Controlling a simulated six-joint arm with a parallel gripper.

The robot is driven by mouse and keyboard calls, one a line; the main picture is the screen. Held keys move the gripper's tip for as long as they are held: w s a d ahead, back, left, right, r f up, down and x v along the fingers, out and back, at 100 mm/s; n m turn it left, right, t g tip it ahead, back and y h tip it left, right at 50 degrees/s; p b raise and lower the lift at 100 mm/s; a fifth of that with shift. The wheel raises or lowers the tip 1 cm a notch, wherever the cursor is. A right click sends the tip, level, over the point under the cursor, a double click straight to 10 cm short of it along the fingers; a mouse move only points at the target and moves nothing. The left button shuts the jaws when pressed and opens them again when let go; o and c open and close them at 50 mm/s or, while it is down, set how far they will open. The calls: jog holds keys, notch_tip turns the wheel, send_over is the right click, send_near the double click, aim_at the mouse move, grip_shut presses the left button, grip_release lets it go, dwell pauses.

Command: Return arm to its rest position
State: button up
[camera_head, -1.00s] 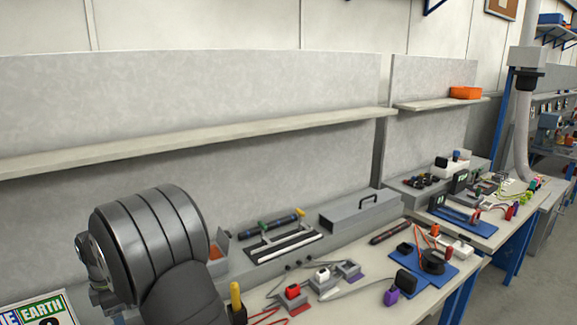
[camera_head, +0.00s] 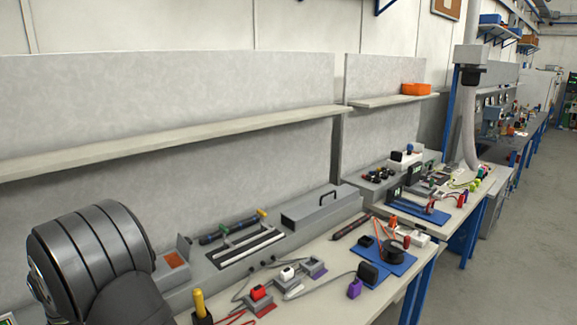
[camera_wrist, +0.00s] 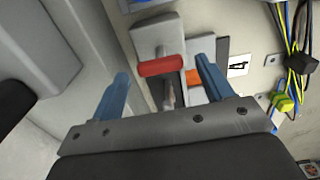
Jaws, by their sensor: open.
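My gripper (camera_wrist: 162,72) shows in the wrist view with its two blue fingers spread apart. A red bar-shaped part (camera_wrist: 161,66) on a light grey housing (camera_wrist: 156,32) shows between the fingers. No gap or contact between the fingers and the red part can be made out for sure, but nothing is clamped. In the head view a dark, rounded link of my arm (camera_head: 92,255) fills the lower left. The gripper itself is out of that view.
The near bench (camera_head: 335,262) holds a grey box with a handle (camera_head: 321,207), a blue mat (camera_head: 378,269) and small coloured parts. A shelf (camera_head: 170,143) runs above it. Yellow and blue cables (camera_wrist: 289,65) show at the wrist view's right. Floor (camera_head: 510,260) is clear at right.

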notch_tip(320, 180, up, 17)
notch_tip(320, 180, down, 18)
jog(key=shift+f, duration=0.1)
jog(key=m, duration=1.3)
jog(key=shift+m, duration=2)
